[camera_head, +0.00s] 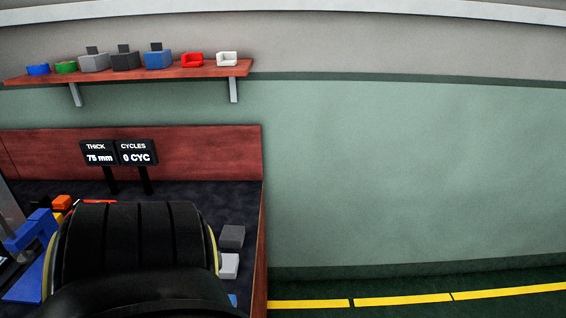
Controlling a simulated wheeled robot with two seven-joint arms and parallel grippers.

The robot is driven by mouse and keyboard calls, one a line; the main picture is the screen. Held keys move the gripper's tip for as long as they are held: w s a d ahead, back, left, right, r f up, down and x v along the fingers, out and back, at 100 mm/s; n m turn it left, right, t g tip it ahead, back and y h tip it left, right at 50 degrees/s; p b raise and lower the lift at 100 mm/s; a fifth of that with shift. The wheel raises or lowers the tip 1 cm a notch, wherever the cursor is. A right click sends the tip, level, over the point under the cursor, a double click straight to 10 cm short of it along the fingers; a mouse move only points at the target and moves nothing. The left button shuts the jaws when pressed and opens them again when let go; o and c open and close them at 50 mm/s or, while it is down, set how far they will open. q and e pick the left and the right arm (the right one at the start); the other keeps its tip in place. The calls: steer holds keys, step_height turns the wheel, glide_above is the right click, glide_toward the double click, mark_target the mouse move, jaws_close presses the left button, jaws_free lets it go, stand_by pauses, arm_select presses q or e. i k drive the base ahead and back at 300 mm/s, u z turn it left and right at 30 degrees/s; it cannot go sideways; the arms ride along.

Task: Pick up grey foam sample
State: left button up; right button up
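A dark grey block (232,236) lies on the dark table top near its right edge. A lighter grey block (229,265) lies just in front of it. Either could be the grey foam sample; I cannot tell which. Part of a blue block (233,299) shows nearer still, mostly hidden. A large black ribbed rounded form fills the lower left foreground and hides much of the table. Neither of my grippers can be made out in this view.
A blue apparatus (35,232) and an orange block (62,202) stand left on the table. A wall shelf (130,72) holds boxes, bowls and small chairs. Green floor with a yellow line (400,299) is clear at right.

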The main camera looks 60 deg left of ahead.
mark_target(231, 263)
steer(key=i, duration=1)
steer(key=u, duration=3.9)
steer(key=i, duration=0.5)
